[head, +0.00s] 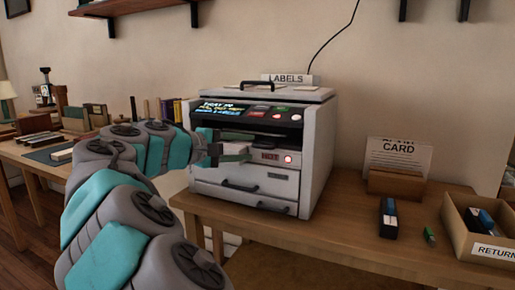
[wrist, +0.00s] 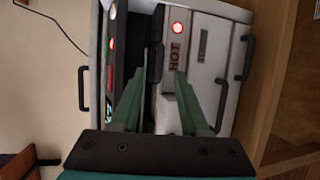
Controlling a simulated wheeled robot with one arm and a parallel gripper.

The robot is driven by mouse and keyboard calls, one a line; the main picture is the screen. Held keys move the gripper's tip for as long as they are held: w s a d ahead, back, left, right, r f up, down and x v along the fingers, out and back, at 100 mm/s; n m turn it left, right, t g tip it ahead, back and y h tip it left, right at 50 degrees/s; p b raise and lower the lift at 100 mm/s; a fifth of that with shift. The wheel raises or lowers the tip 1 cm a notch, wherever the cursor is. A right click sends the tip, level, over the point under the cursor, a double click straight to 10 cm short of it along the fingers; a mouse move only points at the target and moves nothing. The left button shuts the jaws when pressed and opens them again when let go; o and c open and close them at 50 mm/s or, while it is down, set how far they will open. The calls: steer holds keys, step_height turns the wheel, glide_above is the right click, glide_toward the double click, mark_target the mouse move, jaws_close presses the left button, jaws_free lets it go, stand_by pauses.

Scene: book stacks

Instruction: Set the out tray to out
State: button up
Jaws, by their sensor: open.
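The white label machine (head: 318,150) stands on the wooden table, with a dark front opening, a lit screen (head: 222,108) and a red light beside a "HOT" label (head: 269,156). The screen's first line seems to read "TRAY IN". The out tray is hard to single out; a pale slab (wrist: 165,115) shows in the opening between my fingers in the wrist view. My gripper (head: 226,147) is open at the front opening, left of the HOT label. In the wrist view my gripper's green fingers (wrist: 158,75) stand apart; contact cannot be told.
Drawer handles (head: 240,187) stick out below the opening. A card stand (head: 397,183), a dark block-like item (head: 388,218), a small green item (head: 429,236) and a returns box (head: 478,240) are at the right. A second table with books is at the left. The table's front middle is clear.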

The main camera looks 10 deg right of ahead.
mark_target(260, 147)
steer(key=x, duration=0.4)
steer(key=shift+w+d+f, duration=0.1)
steer(key=shift+w+d, duration=0.1)
steer(key=shift+d, duration=0.1)
jaws_close()
stand_by(1.1)
